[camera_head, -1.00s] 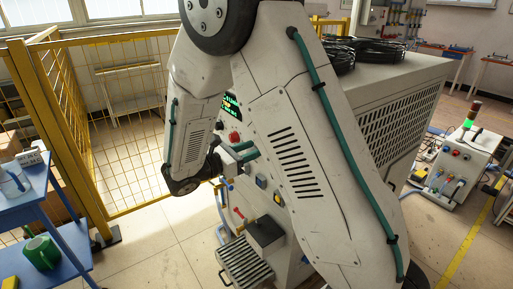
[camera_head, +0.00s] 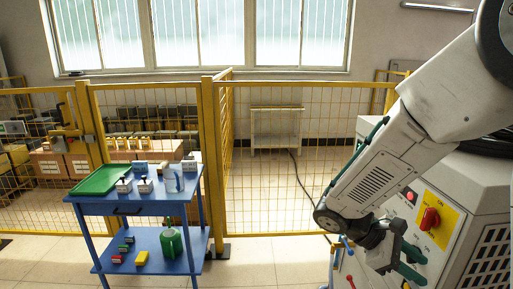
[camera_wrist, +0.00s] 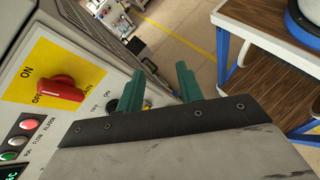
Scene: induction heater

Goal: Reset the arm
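My arm reaches in from the upper right of the head view. My gripper (camera_head: 408,258) is beside the front of the white induction heater (camera_head: 470,195). In the wrist view my gripper (camera_wrist: 160,88) shows two green fingers held apart with nothing between them, close to the heater's panel. A red rotary switch (camera_head: 429,218) on a yellow plate is on that panel, and it also shows large in the wrist view (camera_wrist: 58,88). Part of the panel is hidden behind my gripper.
A blue cart (camera_head: 140,207) stands at the left with a green tray (camera_head: 98,179) on top and a green jug (camera_head: 171,243) on its lower shelf. A yellow mesh fence (camera_head: 275,160) runs behind. Open floor lies between cart and heater.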

